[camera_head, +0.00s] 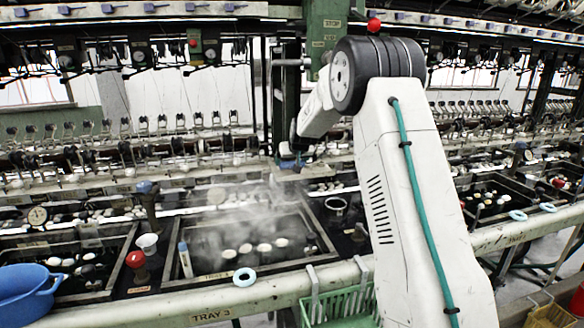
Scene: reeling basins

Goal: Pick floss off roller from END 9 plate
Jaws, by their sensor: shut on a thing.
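My gripper (292,163) is at the end of my white arm, in front of the row of machine parts and just above the back edge of the steaming basin. It is small and partly lost against the dark green post (285,95) behind it. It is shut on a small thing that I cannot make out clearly. A roller and its floss are too small to tell apart among the dark fittings (125,150) along the machine. I cannot read an END 9 plate; the small plates near the gripper are too blurred. My arm hides part of the machine to the right.
A basin (180,240) with pale cocoons steams below my gripper. More basins lie left and right.

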